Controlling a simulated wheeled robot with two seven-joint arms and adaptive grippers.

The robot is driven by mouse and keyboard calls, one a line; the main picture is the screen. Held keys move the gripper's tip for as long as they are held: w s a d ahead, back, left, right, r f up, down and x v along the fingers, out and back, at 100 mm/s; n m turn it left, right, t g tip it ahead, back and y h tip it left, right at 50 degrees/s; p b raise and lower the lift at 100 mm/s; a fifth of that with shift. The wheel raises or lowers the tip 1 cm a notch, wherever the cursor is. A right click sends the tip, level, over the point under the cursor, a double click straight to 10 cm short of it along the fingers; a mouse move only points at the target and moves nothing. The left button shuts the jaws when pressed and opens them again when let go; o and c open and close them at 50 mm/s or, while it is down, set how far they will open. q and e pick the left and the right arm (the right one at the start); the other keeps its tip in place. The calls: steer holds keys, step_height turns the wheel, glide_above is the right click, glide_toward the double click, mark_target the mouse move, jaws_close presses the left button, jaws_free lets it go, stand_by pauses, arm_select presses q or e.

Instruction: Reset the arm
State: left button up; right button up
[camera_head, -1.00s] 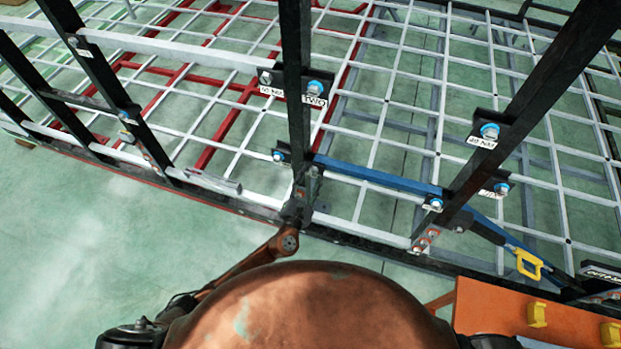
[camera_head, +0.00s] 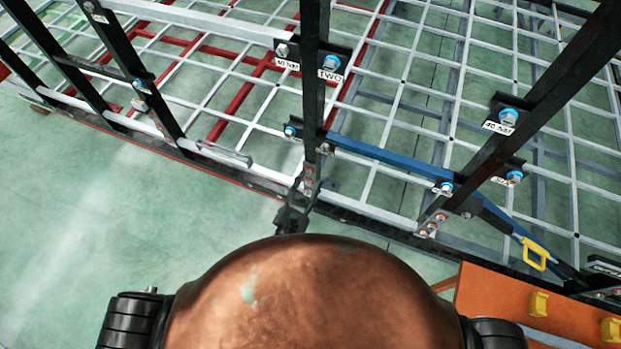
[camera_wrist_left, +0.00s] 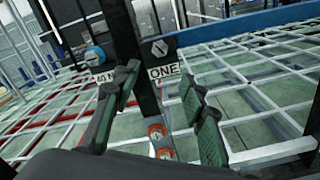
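My left gripper (camera_head: 292,215) is a dark shape at the foot of a black upright post (camera_head: 312,90) in the head view, partly hidden by my own body. In the left wrist view my left gripper (camera_wrist_left: 158,82) shows two green-grey fingers spread apart with nothing held between them. The post's lower plate with orange-ringed bolts (camera_wrist_left: 156,132) shows behind the gap between the fingers. I cannot tell whether a finger touches the post. My right gripper is in neither view.
The trailer chassis has a white grid (camera_head: 420,110), red bars and a blue beam (camera_head: 385,163). Blue-headed bolts with labels sit on the posts. A "ONE" label (camera_wrist_left: 165,71) shows at the wrist. An orange surface with yellow blocks (camera_head: 500,300) is at lower right. Green floor lies open at left.

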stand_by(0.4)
